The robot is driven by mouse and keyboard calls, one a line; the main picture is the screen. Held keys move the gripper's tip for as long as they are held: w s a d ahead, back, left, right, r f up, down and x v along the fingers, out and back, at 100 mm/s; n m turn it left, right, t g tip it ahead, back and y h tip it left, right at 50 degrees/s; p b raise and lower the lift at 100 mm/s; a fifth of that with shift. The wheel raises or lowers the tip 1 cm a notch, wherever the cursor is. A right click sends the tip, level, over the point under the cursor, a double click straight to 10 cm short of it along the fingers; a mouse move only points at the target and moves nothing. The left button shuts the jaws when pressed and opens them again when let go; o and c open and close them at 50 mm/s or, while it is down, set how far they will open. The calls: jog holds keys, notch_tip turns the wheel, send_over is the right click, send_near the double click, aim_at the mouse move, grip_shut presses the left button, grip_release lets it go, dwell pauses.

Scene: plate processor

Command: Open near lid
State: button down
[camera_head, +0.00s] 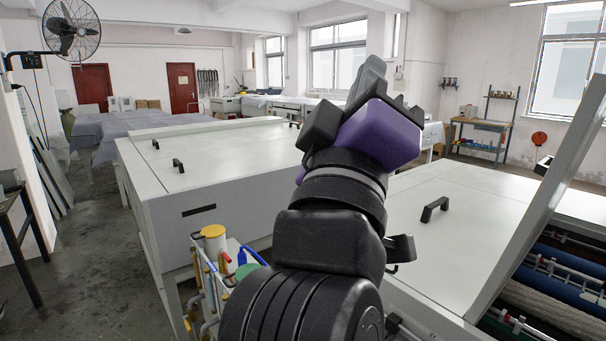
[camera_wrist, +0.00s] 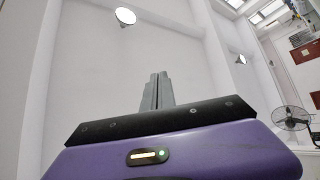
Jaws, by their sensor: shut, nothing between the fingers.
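The near white processor has a flat, closed lid (camera_head: 440,225) with a black handle (camera_head: 434,209). To its right a white lid panel (camera_head: 560,170) stands raised and tilted, with rollers (camera_head: 555,300) exposed beside it. I cannot tell which of these the task calls the near lid. My gripper (camera_head: 371,70) is held high above and behind the closed lid, pointing up and away from the handle. In the wrist view its grey fingers (camera_wrist: 157,88) are together with nothing between them, against the ceiling. My arm hides the left part of the near processor.
A second white processor (camera_head: 165,215) with closed lids and two black handles stands to the left. A wall fan (camera_head: 70,30) is at upper left. Grey floor (camera_head: 90,250) is clear at left.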

jog(key=s+a+f+n+g+y, duration=0.1)
jog(key=s+f+n+y, duration=0.15)
jog(key=f+y, duration=0.8)
jog(key=s+f+n+y, duration=0.1)
jog(key=s+f+y, duration=0.25)
jog(key=f, duration=1.35)
jog(key=s+d+f+m+g+h, duration=0.1)
jog(key=s+d+f+m, duration=0.4)
jog(key=s+f, duration=0.7)
jog(key=shift+s+d+f+g, duration=0.4)
jog(key=shift+d+g, duration=0.3)
jog(key=shift+d, duration=0.4)
jog(key=c, duration=2)
grip_release()
jog(key=s+d+f+m+g+h, duration=0.1)
jog(key=s+d+f, duration=0.1)
jog(key=s, duration=0.3)
jog(key=s+d+f+m+g+h, duration=0.2)
jog(key=s+f, duration=0.2)
jog(key=s, duration=0.2)
jog(key=s+d+f+m+g+h, duration=0.1)
jog(key=s+d+f+g, duration=0.1)
jog(key=s+f, duration=0.2)
jog(key=shift+s+d, duration=0.3)
jog(key=shift+s, duration=0.55)
jog(key=o, duration=0.4)
jog(key=shift+s+d+f+m+h, duration=0.1)
jog(key=shift+s+m+h, duration=0.05)
jog(key=shift+m+h, duration=0.15)
jog(key=shift+o, duration=1.4)
